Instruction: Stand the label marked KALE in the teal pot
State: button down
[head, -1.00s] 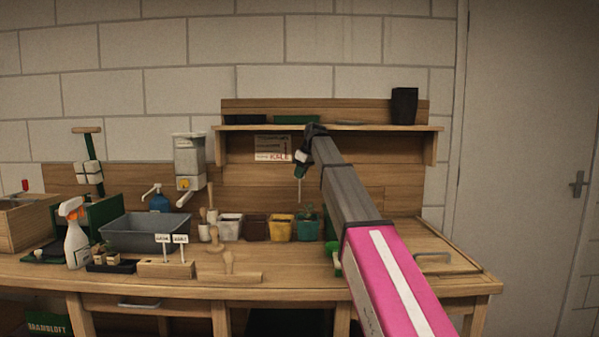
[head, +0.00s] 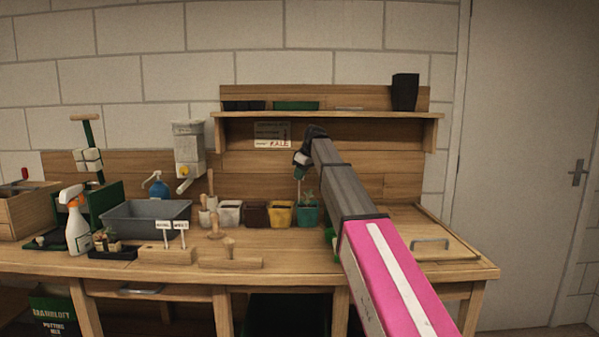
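The teal pot (head: 308,215) stands on the bench at the right end of a row of pots, with a small green seedling in it. My gripper (head: 300,170) is above this pot, pointing down. It appears shut on a plant label (head: 299,188), whose thin pale stick hangs upright below the fingers. The stick's lower end reaches the left part of the pot's mouth; I cannot tell whether it touches the soil. The label's head is mostly hidden by the fingers, and its writing cannot be read.
A white pot (head: 229,213), a brown pot (head: 255,214) and a yellow pot (head: 281,214) stand left of the teal pot. A wooden block (head: 166,255) holds two other labels. A card reading KALE (head: 272,136) hangs behind, under the shelf (head: 330,116).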

jog(key=shift+f, duration=2.3)
jog(key=c, duration=1.3)
grip_release()
jog(key=shift+r, duration=0.1)
jog(key=shift+r, duration=4.35)
